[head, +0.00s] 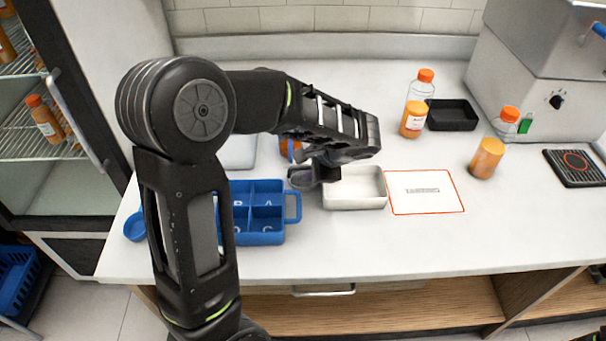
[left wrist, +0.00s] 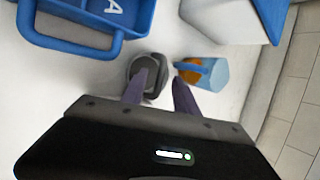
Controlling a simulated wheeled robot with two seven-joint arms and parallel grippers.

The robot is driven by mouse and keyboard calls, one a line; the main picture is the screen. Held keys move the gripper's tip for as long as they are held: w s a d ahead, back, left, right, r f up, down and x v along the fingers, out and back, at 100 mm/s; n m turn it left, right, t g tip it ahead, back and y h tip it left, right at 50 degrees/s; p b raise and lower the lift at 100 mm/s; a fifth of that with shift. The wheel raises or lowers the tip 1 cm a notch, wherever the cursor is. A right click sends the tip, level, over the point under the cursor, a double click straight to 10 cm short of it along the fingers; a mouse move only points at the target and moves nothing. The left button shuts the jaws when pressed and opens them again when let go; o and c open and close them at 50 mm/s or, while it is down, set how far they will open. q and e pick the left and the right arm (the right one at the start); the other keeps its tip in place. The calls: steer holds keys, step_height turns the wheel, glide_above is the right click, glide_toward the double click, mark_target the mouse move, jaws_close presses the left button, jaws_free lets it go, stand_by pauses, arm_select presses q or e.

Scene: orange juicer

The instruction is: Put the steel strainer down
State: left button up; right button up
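In the head view, the dark grey piece (head: 301,179) shows below the left gripper (head: 326,172), beside the left end of the cream tray (head: 355,200). Whether it rests on the counter is unclear. My right gripper is not in view.
A blue cup with something orange (left wrist: 212,75) stands close to the right finger. A blue divided box (head: 258,237) with a handle is left of the tray. The front counter is clear.

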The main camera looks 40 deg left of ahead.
arm_select(q)
steer(key=x, duration=0.2)
steer(key=shift+a+f, duration=0.2)
steer(key=shift+f, duration=0.05)
steer(key=shift+c, duration=0.3)
jaws_close()
stand_by(0.5)
